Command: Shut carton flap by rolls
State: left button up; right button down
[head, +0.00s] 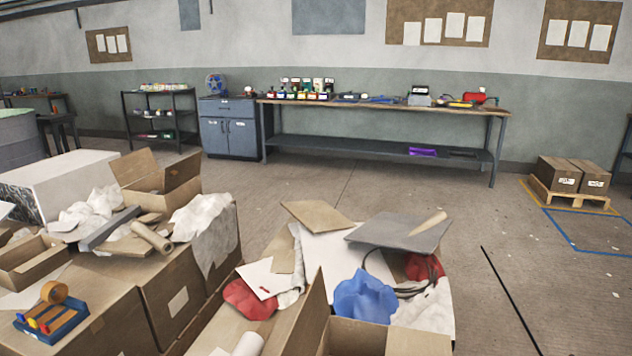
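An open brown carton (385,338) stands at the bottom centre, cut off by the lower edge. Its left flap (312,308) stands up, and a white roll (248,344) lies left of it. A second open carton (158,186) sits on the left pile with its flaps raised. A brown cardboard roll (151,238) lies in front of that carton. A tape roll (54,291) sits at the lower left by a blue tray. I cannot tell which flap is the task's. Neither of my grippers is in view.
Large closed boxes (105,300) fill the lower left. Boards, red and blue cloths (365,297) and a grey panel (398,232) crowd the centre pile. A workbench (385,105) runs along the back wall. Boxes on a pallet (572,200) stand right. The right floor is mostly clear.

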aim_at(304, 337)
jog(key=z, duration=0.4)
jog(key=j+z, duration=0.85)
jog(key=j, duration=0.35)
jog(key=k+j+z, duration=0.15)
jog(key=j, duration=0.25)
jog(key=k+j+z, duration=0.1)
jog(key=j, duration=0.35)
jog(key=k+j+z, duration=0.15)
jog(key=j, duration=0.25)
jog(key=i+z, duration=0.15)
jog(key=z, duration=0.35)
